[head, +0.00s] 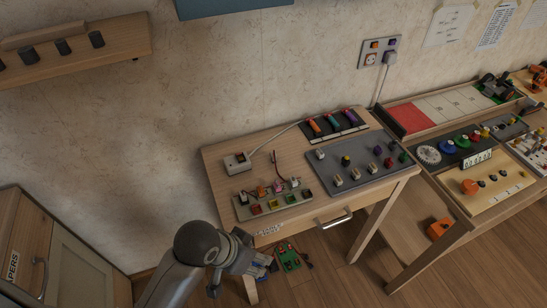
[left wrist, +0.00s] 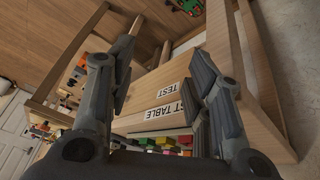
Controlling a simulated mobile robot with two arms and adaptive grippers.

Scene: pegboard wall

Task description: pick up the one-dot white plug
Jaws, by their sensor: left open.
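Several small white plugs (head: 354,174) stand along the front of the grey panel (head: 378,146) on the test table. More pale plugs (head: 295,183) stand at the back of the strip with coloured squares (head: 272,205), left of the panel. Dots are too small to read, so I cannot tell which plug has one dot. My left gripper (head: 254,265) is in front of and below the table's front left corner, apart from the plugs. In the left wrist view the left gripper (left wrist: 162,80) is open and empty, its fingers on either side of the table's labelled edge. My right gripper is not in view.
The wooden table (head: 226,148) has a metal drawer handle (head: 333,218) in front. A white socket block (head: 237,162) with a cable stands at its back left. A second bench (head: 485,215) stands right. A green board (head: 287,256) lies on the floor near my gripper.

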